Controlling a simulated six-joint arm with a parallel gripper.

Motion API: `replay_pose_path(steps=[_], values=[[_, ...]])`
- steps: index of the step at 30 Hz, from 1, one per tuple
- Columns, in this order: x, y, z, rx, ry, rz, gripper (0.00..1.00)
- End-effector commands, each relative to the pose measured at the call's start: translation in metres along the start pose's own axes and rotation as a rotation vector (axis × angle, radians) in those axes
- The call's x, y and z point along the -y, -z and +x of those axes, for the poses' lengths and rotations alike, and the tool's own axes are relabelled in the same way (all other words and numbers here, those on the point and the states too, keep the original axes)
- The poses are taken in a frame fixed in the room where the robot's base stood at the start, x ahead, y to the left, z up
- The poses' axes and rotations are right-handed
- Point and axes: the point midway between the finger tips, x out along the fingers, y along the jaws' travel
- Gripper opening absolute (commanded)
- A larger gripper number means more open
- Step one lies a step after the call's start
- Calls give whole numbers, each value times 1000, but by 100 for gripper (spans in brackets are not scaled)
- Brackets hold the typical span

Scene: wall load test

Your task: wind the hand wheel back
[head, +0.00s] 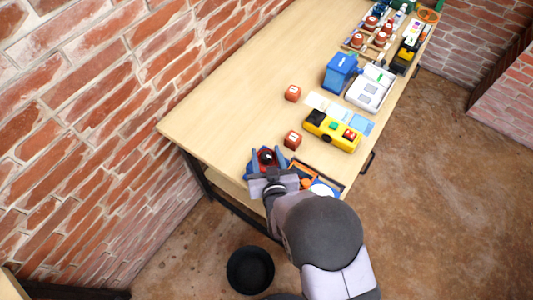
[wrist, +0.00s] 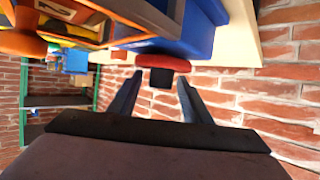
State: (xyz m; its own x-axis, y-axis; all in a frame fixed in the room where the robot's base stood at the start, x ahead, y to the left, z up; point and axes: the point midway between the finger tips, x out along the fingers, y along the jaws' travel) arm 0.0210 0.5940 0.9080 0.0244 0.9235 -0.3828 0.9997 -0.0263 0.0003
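A red round wheel (wrist: 163,62) with a dark block at its middle sits on a blue body (wrist: 200,35) in the wrist view. In the head view the red wheel (head: 267,154) and blue body show at the near end of the table, partly covered by my gripper (head: 273,178). In the wrist view my gripper (wrist: 160,77) is open. Its two fingers stand apart on either side of the dark block, with the tips just short of the red rim. I cannot tell whether they touch it.
An open tray (head: 318,176) is right of my gripper. A brick wall runs along the left.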

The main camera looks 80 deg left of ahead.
Motion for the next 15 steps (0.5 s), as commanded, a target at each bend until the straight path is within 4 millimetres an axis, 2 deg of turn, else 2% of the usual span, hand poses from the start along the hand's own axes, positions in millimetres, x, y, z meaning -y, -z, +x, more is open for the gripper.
replay_pose_path(steps=[1, 5, 15], values=[[0, 0, 0, 0, 0, 0, 35], [0, 0, 0, 0, 0, 0, 4], [0, 0, 0, 0, 20, -8, 3]])
